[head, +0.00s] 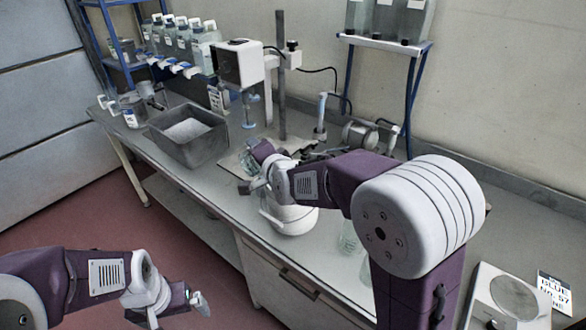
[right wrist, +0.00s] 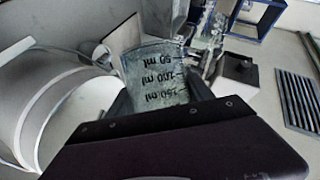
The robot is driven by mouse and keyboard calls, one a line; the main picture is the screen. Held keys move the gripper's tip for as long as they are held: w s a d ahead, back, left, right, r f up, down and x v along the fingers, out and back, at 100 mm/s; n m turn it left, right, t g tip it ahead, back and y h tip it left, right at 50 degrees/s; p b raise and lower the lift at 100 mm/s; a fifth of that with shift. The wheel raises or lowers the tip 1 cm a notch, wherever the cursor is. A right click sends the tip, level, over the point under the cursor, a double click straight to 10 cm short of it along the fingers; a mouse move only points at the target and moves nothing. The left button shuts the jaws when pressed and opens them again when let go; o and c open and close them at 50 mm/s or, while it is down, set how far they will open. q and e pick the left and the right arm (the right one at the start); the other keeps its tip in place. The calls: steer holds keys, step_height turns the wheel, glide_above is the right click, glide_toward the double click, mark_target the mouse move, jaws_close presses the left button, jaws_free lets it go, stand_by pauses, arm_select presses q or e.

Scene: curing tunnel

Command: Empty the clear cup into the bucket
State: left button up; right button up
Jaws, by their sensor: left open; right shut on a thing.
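The clear cup (right wrist: 158,75) has printed ml marks and shows close up in the right wrist view, between the fingers of my right gripper (right wrist: 155,95). In the head view the right gripper (head: 258,172) is shut on it, beside and above the white bucket (head: 290,222). The cup looks tilted; its contents cannot be made out. The bucket stands on the bench, partly hidden by my right arm, and fills the left of the right wrist view (right wrist: 55,115). My left gripper (head: 188,303) is open and empty at the lower left, away from the bench.
A grey bin (head: 190,151) with pale material stands left on the bench (head: 225,195). A stand (head: 282,90) with a white box device (head: 238,63) is behind the bucket. Clear glassware (head: 348,240) is partly behind my right arm. A scale (head: 508,300) sits at lower right.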

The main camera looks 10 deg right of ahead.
mark_target(248, 161)
steer(key=r+n+h+p, duration=0.1)
steer(key=n+p, duration=0.1)
steer(key=p, duration=0.5)
steer(key=shift+h, duration=0.3)
steer(key=a+f+n+h+p, duration=0.1)
steer(key=n+p, duration=0.1)
steer(key=p, duration=0.3)
steer(key=a+f+n+h+p, duration=0.2)
steer(key=p, duration=0.3)
steer(key=shift+w+a+g, duration=0.15)
steer(key=shift+a+g, duration=0.1)
steer(key=shift+g, duration=0.15)
steer(key=n+h+b, duration=0.1)
steer(key=b, duration=0.1)
steer(key=a+f+b, duration=0.1)
steer(key=shift+w+a+f+n+h+b, duration=0.1)
steer(key=shift+w+f+n+h+b, duration=0.05)
steer(key=shift+f+n+h+b, duration=0.2)
